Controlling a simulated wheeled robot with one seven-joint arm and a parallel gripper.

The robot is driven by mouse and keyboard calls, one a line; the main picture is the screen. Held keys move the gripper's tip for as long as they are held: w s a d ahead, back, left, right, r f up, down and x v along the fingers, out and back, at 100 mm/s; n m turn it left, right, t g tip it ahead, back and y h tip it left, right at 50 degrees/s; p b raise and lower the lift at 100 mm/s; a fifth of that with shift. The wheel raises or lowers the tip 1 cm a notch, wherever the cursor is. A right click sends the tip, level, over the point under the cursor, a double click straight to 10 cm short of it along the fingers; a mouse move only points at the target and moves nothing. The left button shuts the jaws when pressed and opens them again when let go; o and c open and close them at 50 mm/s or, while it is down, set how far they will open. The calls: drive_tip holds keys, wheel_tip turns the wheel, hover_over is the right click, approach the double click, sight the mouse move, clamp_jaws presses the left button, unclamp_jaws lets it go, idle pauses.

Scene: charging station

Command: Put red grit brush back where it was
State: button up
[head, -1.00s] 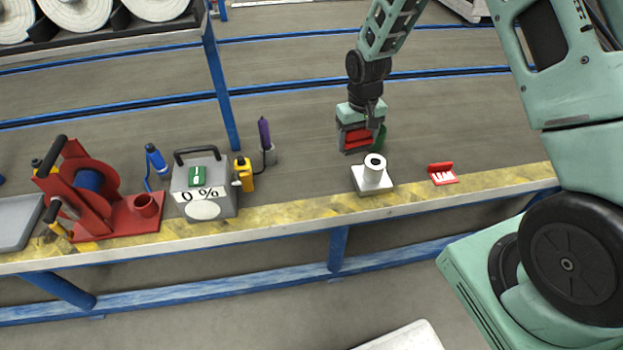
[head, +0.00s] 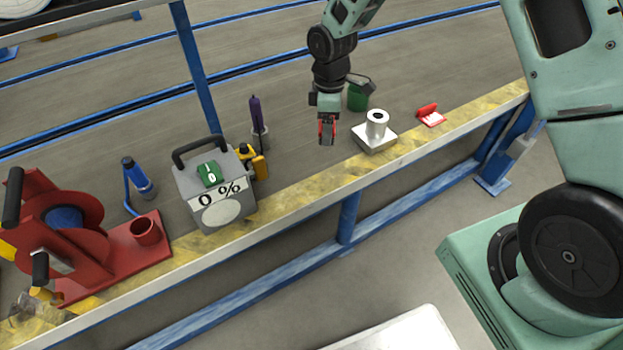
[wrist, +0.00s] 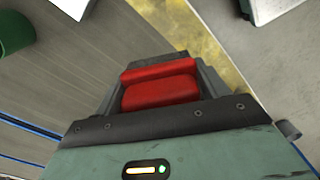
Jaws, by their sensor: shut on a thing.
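My gripper (head: 327,122) hangs above the bench, left of the metal block with the white spool. It is shut on the red grit brush (head: 333,130), of which only small red parts show between the jaws. In the wrist view, the red brush (wrist: 160,92) lies between the grey fingers as a red block with a red strip behind it. Its lower side is hidden. It appears held clear of the bench top, but the exact height cannot be told.
A metal block with a white spool (head: 376,124) stands right of my gripper, a green cup (head: 358,97) behind it. A small red holder with white parts (head: 431,116) is farther right. A grey 0 % box (head: 218,188), purple-handled tool (head: 256,114) and red reel stand (head: 119,248) are left.

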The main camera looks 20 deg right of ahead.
sight(313, 169)
drive_tip(key=a+f+n+b, duration=0.1)
drive_tip(key=f+n, duration=0.1)
drive_tip(key=f, duration=0.1)
drive_tip(key=a+f+n+b, duration=0.1)
drive_tip(key=f+n+b, duration=0.1)
drive_tip(key=f, duration=0.2)
drive_tip(key=a+f+n+b, duration=0.1)
drive_tip(key=f+n, duration=0.1)
drive_tip(key=f, duration=0.2)
drive_tip(key=shift+a+f+n+b, duration=0.2)
drive_tip(key=shift+a+n+b, duration=0.15)
drive_tip(key=shift+a+n, duration=0.05)
drive_tip(key=shift+f, duration=0.1)
drive_tip(key=o, duration=0.9)
